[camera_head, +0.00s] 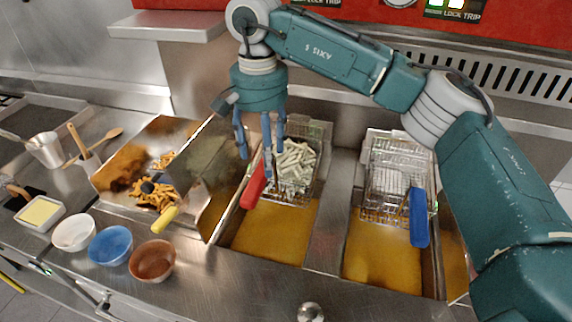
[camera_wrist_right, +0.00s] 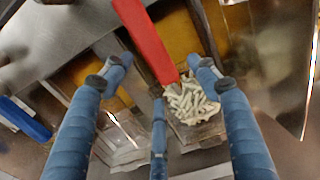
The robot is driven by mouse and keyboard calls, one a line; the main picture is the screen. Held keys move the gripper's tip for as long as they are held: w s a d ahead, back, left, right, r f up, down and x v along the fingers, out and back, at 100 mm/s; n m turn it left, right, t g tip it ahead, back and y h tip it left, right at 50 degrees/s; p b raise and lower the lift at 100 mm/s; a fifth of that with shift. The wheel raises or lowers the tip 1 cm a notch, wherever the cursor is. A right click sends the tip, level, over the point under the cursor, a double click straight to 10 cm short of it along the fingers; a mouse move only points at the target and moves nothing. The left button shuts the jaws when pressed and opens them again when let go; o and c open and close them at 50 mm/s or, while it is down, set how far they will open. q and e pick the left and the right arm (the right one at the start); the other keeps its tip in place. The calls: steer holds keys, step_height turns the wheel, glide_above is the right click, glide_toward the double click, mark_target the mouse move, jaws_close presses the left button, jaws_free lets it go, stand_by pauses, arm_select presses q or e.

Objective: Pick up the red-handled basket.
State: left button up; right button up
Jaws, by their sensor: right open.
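The red-handled basket (camera_head: 296,165) sits at the back of the left fryer vat and holds pale uncooked fries. Its red handle (camera_head: 253,184) points toward the front left. My right gripper (camera_head: 257,150) is open and hangs above and just behind the red handle. In the right wrist view, the red handle (camera_wrist_right: 146,40) runs between my open fingers (camera_wrist_right: 160,75), and the pale fries (camera_wrist_right: 190,103) lie below them. I see no contact between fingers and handle. My left gripper is in neither view.
A blue-handled basket (camera_head: 418,217) sits empty in the right vat. A fry tray (camera_head: 140,160) with cooked fries and a yellow-handled scoop (camera_head: 168,218) is left. White (camera_head: 73,232), blue (camera_head: 109,245) and brown (camera_head: 152,260) bowls line the front counter.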

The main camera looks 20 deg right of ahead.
steer(key=f+p, duration=0.1)
steer(key=f, duration=0.1)
steer(key=f+p, duration=0.1)
steer(key=f, duration=0.1)
steer(key=shift+s+d+f+p, duration=0.15)
steer(key=shift+d+f+p, duration=0.05)
steer(key=shift+p, duration=0.15)
steer(key=shift+f, duration=0.35)
steer(key=shift+r, duration=0.1)
jaws_close()
